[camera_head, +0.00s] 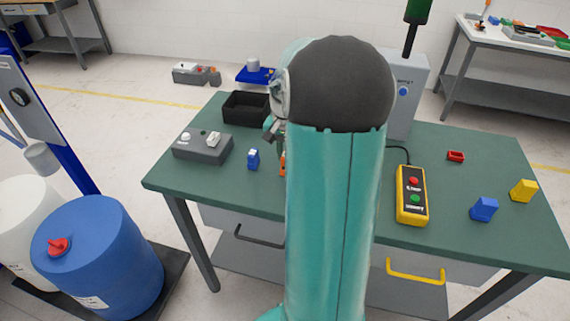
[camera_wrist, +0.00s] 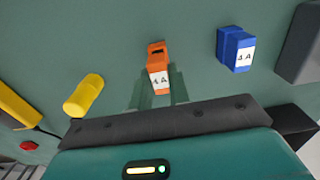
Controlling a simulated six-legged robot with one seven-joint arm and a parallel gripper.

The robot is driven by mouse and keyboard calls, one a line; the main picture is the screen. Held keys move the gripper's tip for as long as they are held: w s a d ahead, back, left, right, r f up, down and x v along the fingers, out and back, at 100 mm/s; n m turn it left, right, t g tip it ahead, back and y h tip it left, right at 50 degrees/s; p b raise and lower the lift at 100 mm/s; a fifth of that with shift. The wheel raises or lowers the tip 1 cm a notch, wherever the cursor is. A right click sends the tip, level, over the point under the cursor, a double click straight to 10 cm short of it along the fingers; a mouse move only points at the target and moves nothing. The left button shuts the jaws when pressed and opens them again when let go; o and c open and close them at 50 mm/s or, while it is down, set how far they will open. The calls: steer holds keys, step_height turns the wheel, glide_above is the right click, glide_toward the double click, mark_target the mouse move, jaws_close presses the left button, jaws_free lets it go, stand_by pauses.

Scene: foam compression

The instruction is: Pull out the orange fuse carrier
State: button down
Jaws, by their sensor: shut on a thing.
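The orange fuse carrier (camera_wrist: 157,61) carries a white label reading 4A and shows near the middle of the wrist view. In the head view only a sliver of orange (camera_head: 282,167) shows beside my arm, which hides the rest. My gripper (camera_wrist: 159,86) is shut on the orange carrier, its fingers on either side of the labelled end. In the head view my gripper (camera_head: 272,130) is mostly hidden behind my arm. I cannot tell whether the carrier touches the table.
A blue 4A carrier (camera_wrist: 231,45) stands close right of the orange one in the wrist view. On the green table (camera_head: 447,160) are a grey box (camera_head: 203,149), a black bin (camera_head: 243,108), a yellow button pendant (camera_head: 411,207), and blue (camera_head: 484,209) and yellow (camera_head: 523,190) pieces.

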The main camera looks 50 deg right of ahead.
steer(key=shift+r, duration=0.6)
stand_by(0.3)
steer(key=shift+r, duration=2.45)
steer(key=shift+w, duration=0.1)
